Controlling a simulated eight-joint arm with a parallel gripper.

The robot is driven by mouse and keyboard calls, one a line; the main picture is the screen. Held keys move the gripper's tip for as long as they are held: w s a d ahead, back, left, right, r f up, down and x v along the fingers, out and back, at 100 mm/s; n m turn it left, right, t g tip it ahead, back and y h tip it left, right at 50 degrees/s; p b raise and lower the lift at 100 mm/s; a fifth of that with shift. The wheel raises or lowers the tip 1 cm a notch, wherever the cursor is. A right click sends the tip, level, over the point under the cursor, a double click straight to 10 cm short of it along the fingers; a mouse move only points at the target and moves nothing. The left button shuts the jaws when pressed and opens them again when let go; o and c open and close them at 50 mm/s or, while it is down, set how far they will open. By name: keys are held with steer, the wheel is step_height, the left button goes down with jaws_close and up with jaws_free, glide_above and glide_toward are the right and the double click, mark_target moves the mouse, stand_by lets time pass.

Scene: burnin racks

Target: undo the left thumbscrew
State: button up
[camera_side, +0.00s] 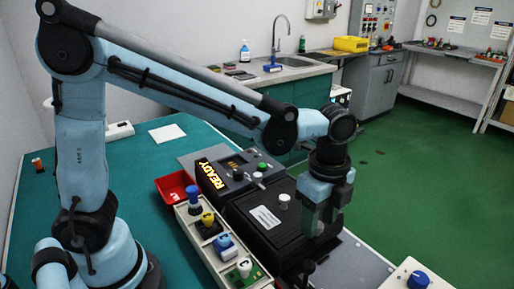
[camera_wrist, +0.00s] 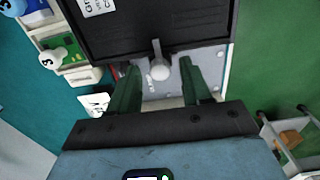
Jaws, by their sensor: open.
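My gripper (camera_side: 317,222) hangs over the black box (camera_side: 268,232) near its right edge in the side view. In the wrist view my gripper (camera_wrist: 160,66) is open, with its two dark green fingers apart. A grey round-headed knob on a short stem (camera_wrist: 159,70) stands at the edge of the black box (camera_wrist: 185,38), between the fingers and apart from both. I cannot tell whether this knob is a thumbscrew. A pale knob (camera_side: 283,200) sits on top of the box in the side view. A dark knob (camera_side: 307,267) shows at its near edge. No left thumbscrew is clearly identifiable.
A control panel lit READY (camera_side: 212,173) stands behind the box. A rack of coloured, numbered plugs (camera_side: 185,216) runs along its left side, beside a red tray (camera_side: 163,190). A blue knob (camera_side: 418,280) stands at the front right.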

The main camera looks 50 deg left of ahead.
steer(key=shift+f, duration=0.2)
jaws_close()
